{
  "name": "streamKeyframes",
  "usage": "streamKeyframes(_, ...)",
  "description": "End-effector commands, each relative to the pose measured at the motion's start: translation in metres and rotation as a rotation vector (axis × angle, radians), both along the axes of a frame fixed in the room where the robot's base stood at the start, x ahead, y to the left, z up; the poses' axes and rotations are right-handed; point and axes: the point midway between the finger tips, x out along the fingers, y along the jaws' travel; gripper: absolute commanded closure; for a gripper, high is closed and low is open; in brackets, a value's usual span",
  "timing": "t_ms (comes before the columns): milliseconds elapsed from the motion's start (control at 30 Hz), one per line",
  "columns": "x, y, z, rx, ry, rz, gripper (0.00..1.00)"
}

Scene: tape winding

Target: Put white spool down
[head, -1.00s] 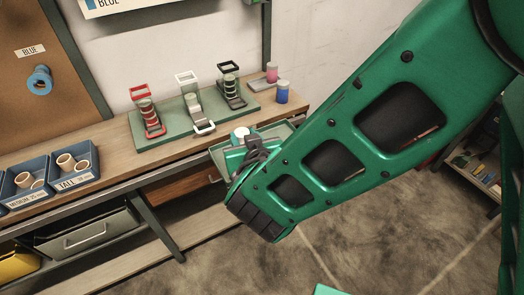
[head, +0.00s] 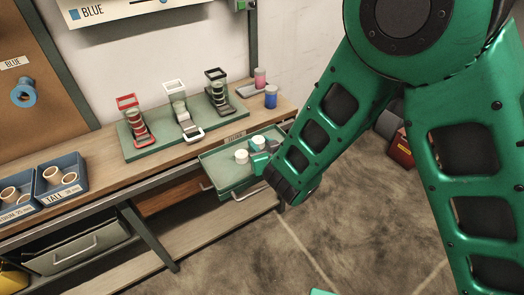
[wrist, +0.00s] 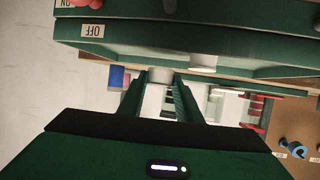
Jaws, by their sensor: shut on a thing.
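A white spool (head: 258,142) is between the fingers of my gripper (head: 260,157), at the right part of the green tray (head: 225,184). In the wrist view, the held white spool (wrist: 154,100) shows between the two green fingers, which are shut on it. The spool looks upright; I cannot tell whether its base touches the tray. A second white spool (head: 241,156) stands in the tray just left of it, apart from my gripper, and also shows in the wrist view (wrist: 203,63).
A green rack (head: 180,124) with red, white and black-framed holders stands on the bench behind the tray. A blue spool (head: 271,97) and a pink one (head: 260,77) stand at its right. Blue bins (head: 60,187) stand left. Floor in front is clear.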

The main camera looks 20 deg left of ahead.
Motion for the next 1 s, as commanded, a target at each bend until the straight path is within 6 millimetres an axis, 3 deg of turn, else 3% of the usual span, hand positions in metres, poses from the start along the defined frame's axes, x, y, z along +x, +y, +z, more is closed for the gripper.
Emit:
streamKeyframes(200,-0.001,0.000,-0.027,-0.003,0.001,0.002,0.90)
streamKeyframes(667,0.000,0.000,-0.033,-0.002,0.001,0.000,0.90)
streamKeyframes(700,0.000,0.000,-0.033,-0.001,0.001,0.000,0.64)
streamKeyframes(733,0.000,0.000,-0.033,-0.001,0.001,0.000,0.61)
streamKeyframes(1000,0.000,0.000,-0.032,-0.001,0.001,0.000,0.61)
